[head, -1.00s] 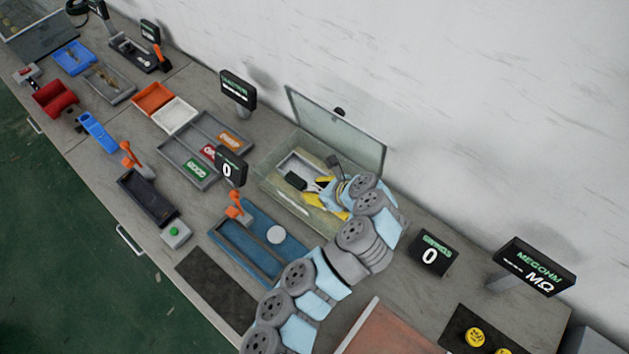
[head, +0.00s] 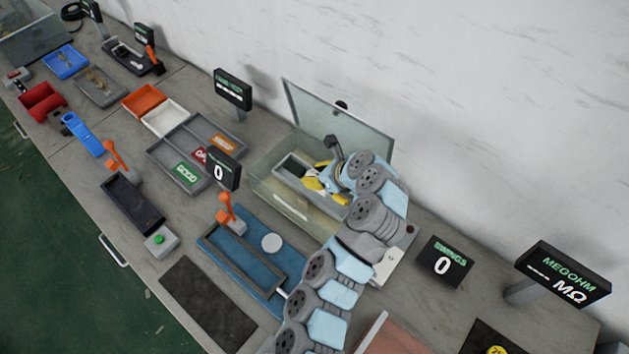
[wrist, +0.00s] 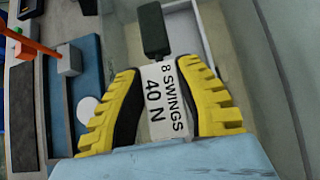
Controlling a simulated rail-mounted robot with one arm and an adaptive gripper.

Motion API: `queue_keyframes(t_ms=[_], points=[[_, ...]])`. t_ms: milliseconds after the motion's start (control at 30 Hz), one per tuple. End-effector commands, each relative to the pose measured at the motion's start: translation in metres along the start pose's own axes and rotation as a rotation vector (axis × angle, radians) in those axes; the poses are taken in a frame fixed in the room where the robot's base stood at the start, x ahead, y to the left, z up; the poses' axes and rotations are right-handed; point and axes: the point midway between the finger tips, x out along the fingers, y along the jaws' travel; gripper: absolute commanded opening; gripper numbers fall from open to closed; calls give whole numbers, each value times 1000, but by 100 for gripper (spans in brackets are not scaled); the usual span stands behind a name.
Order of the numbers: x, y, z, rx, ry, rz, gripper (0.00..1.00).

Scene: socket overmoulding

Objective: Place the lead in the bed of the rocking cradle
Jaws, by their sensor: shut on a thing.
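My gripper (head: 322,182) is inside the clear-walled rocking cradle (head: 275,205), whose lid stands open, over the pale grey bed (head: 289,166). In the wrist view, its yellow-and-black fingers (wrist: 160,88) are shut on the lead. The lead's dark, block-shaped end (wrist: 153,30) sticks out beyond the fingertips, above the bed (wrist: 198,42). A white tag reading "8 SWINGS 40 N" (wrist: 165,100) shows between the fingers. I cannot tell whether the lead touches the bed. My arm hides the cradle's right side.
A blue fixture (head: 225,255) with an orange lever stands left of the cradle. A "SWINGS 0" display (head: 445,262) stands to the right. The raised glass lid (head: 335,125) is close behind my gripper. A divided grey tray (head: 160,155) lies further left.

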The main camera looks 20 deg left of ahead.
Motion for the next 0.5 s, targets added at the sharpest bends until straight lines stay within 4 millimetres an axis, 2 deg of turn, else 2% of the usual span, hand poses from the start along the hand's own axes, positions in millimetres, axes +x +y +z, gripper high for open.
queue_keyframes(t_ms=[300, 500], points=[[27, -17, -8, -3, 2, 1, 0], [34, -22, -10, -2, 0, -2, 0]])
